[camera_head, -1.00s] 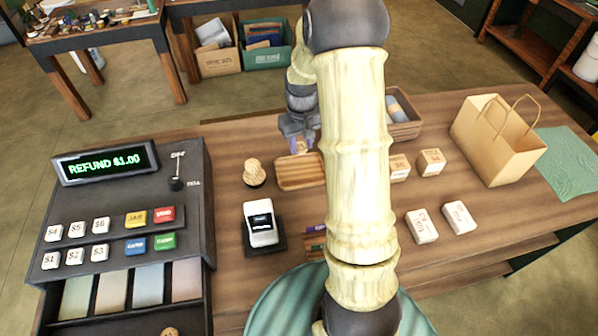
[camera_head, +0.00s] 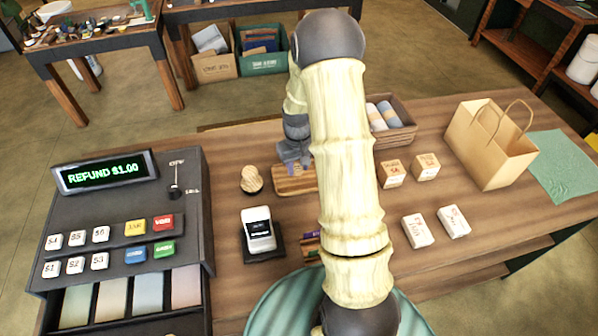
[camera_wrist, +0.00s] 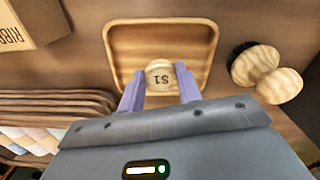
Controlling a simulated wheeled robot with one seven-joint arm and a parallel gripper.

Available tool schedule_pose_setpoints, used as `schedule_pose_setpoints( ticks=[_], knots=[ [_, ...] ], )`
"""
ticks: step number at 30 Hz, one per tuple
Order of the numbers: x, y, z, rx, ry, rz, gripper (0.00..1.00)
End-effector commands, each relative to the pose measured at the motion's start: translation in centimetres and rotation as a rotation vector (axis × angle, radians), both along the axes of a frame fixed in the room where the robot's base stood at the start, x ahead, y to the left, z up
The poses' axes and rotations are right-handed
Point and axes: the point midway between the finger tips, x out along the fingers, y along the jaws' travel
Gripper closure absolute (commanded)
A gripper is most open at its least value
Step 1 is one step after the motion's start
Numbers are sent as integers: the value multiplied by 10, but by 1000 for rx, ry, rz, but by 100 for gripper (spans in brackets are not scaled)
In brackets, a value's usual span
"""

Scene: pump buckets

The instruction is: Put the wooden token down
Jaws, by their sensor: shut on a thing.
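The wooden token (camera_wrist: 160,77) is a round pale disc marked "S1", seen in the wrist view between the two purple fingers of my gripper (camera_wrist: 161,90). My gripper is shut on it, and both lie over the wooden tray (camera_wrist: 205,37), a shallow square dish with a raised rim. Whether the token touches the tray floor, I cannot tell. In the head view my gripper (camera_head: 294,165) is low over the back of the tray (camera_head: 290,187), partly hidden by my arm. The token is not clear there.
A cash register (camera_head: 120,215) reading "REFUND $1.00" stands at left. A wooden-handled brush (camera_head: 251,179) and a card reader (camera_head: 258,230) stand near the tray. Small boxes (camera_head: 418,230), a basket (camera_head: 400,135) and a paper bag (camera_head: 490,150) are at right.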

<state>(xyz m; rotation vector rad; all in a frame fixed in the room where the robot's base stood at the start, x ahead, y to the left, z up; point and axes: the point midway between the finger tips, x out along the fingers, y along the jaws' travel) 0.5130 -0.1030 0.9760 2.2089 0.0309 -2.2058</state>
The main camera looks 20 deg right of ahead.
Motion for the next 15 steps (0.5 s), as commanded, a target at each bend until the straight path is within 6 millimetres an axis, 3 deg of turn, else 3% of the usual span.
schedule_pose_setpoints(
  ticks=[7, 15],
  knots=[
    [-1, -2, -32, 1, 3, -5, 87],
    [-1, -4, -35, 0, 0, -7, 87]
  ],
)
